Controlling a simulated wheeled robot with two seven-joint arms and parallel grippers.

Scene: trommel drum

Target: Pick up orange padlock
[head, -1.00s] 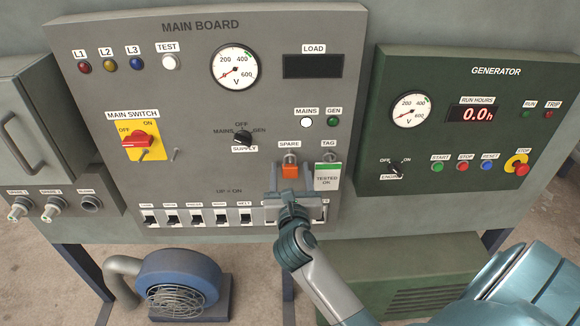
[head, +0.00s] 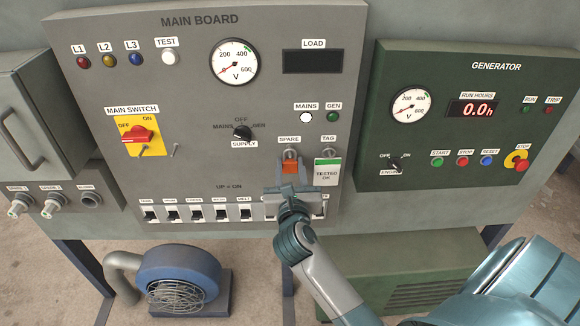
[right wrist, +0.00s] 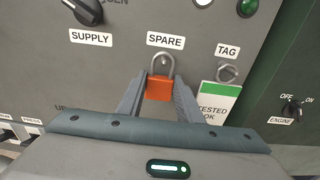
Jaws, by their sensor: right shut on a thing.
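The orange padlock (head: 290,167) hangs by its grey shackle on the main board, under the SPARE label. It also shows in the right wrist view (right wrist: 160,88), upright, with its shackle up around the hook. My right gripper (head: 289,178) reaches it from below. In the right wrist view the two fingers (right wrist: 160,97) stand on either side of the padlock's body and are shut on it. The fingers partly cover the padlock's sides. My left gripper is not in view.
A TAG hook with a white and green "TESTED OK" card (head: 327,172) hangs close to the right of the padlock. A row of breaker switches (head: 197,214) runs below. The SUPPLY knob (head: 242,132) is up and left. The green generator panel (head: 460,180) stands at the right.

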